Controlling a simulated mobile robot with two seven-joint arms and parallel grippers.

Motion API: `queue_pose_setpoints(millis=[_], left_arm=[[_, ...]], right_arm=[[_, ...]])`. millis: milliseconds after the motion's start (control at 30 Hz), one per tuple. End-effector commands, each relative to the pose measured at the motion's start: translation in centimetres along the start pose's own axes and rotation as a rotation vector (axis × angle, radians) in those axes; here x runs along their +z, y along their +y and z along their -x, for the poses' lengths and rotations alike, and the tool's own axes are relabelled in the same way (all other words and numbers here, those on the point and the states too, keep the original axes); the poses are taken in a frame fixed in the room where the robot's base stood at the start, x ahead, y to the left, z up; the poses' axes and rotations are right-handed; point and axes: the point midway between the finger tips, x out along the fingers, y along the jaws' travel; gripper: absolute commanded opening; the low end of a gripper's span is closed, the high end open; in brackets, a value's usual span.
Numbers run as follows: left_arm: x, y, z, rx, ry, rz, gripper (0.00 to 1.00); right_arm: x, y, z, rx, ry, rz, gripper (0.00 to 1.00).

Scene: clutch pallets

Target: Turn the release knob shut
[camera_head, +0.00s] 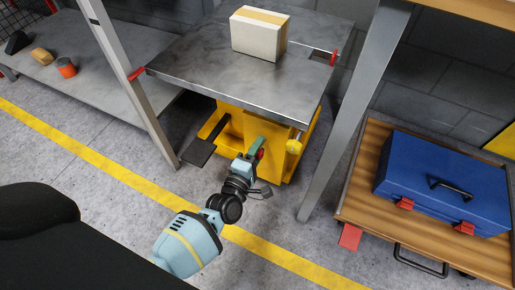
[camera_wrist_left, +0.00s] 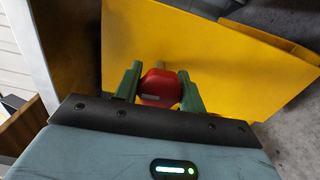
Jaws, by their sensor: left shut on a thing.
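The release knob (camera_wrist_left: 160,88) is red with a pale mark on its face. It sits at the front of the yellow lift base (camera_wrist_left: 205,45), under a grey metal platform (camera_head: 215,75). My left gripper (camera_head: 257,149) reaches in from the left and is shut on the knob. In the left wrist view its two green fingers (camera_wrist_left: 158,86) stand on either side of the knob. In the head view the knob (camera_head: 261,153) is partly hidden by the fingers. My right gripper is not in view.
A cardboard box (camera_head: 258,35) stands on the platform. A black pedal (camera_head: 199,151) sticks out left of the base. Grey posts stand on both sides. A blue toolbox (camera_head: 445,180) lies on a wooden cart (camera_head: 368,172) at right. Floor in front is clear.

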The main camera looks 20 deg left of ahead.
Motion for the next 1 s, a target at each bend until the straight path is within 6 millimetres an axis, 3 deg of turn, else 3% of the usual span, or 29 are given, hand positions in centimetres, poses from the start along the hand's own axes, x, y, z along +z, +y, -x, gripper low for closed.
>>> queue_pose_setpoints(millis=[667,700,867,1000], left_arm=[[-0.1,-0.1,0.1,-0.001,0.002,-0.067,0.17],[-0.1,-0.1,0.1,-0.001,0.002,-0.067,0.43],[-0.1,-0.1,0.1,-0.001,0.001,-0.065,0.62],[-0.1,-0.1,0.0,0.0,0.001,-0.064,0.62]], right_arm=[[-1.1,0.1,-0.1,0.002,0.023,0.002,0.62],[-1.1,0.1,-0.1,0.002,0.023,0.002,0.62],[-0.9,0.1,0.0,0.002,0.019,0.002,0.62],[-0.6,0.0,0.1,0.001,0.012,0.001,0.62]])
